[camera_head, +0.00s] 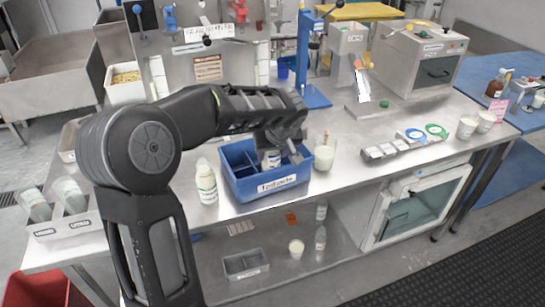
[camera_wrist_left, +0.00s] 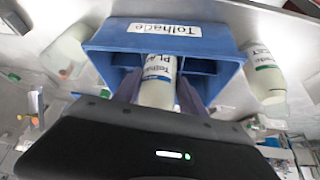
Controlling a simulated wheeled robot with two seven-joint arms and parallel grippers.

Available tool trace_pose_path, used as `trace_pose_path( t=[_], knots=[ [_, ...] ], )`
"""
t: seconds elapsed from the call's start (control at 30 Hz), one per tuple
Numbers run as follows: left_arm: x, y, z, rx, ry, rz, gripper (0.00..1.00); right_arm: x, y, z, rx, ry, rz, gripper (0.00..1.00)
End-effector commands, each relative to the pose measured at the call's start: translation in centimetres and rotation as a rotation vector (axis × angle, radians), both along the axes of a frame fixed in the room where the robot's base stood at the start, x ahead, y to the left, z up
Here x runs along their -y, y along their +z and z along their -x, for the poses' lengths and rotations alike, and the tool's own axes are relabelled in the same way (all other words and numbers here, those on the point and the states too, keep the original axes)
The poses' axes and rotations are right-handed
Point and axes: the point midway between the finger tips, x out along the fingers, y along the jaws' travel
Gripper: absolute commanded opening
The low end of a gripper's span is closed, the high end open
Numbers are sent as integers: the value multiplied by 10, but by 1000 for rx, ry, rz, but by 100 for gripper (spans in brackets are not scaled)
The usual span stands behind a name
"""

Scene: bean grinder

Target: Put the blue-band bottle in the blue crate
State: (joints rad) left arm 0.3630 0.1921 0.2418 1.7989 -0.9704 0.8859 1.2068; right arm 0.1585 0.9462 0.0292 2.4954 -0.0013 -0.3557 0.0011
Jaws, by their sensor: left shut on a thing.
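The blue crate (camera_head: 241,188) stands near the front edge of the metal table, with dividers inside and a white label on its front. My left gripper (camera_head: 272,152) is over the crate, pointing down, shut on a white bottle (camera_head: 272,160). In the left wrist view the bottle (camera_wrist_left: 158,82) is between the two fingers (camera_wrist_left: 158,92), within the outline of the crate (camera_wrist_left: 218,42); its band looks blue. Its base is hidden, so I cannot tell whether it touches the crate floor. My right gripper is not in view.
A white bottle with a green band (camera_head: 206,181) stands just left of the crate. A blue stand (camera_head: 312,95) is behind. The table front to the right of the cup is mostly clear.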

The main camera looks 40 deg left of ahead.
Motion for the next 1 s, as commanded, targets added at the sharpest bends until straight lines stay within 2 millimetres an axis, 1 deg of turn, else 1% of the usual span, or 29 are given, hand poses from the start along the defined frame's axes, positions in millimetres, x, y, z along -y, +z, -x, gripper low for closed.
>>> trace_pose_path(
  t=[0.03,0.13,0.4,1.0],
  knots=[
    [0,-8,0,-4,-2,1,11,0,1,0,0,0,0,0],
    [0,-17,0,-1,-2,0,11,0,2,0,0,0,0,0],
    [0,-18,0,1,0,1,11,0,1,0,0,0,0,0],
    [0,-30,0,1,0,1,11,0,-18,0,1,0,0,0]
  ],
)
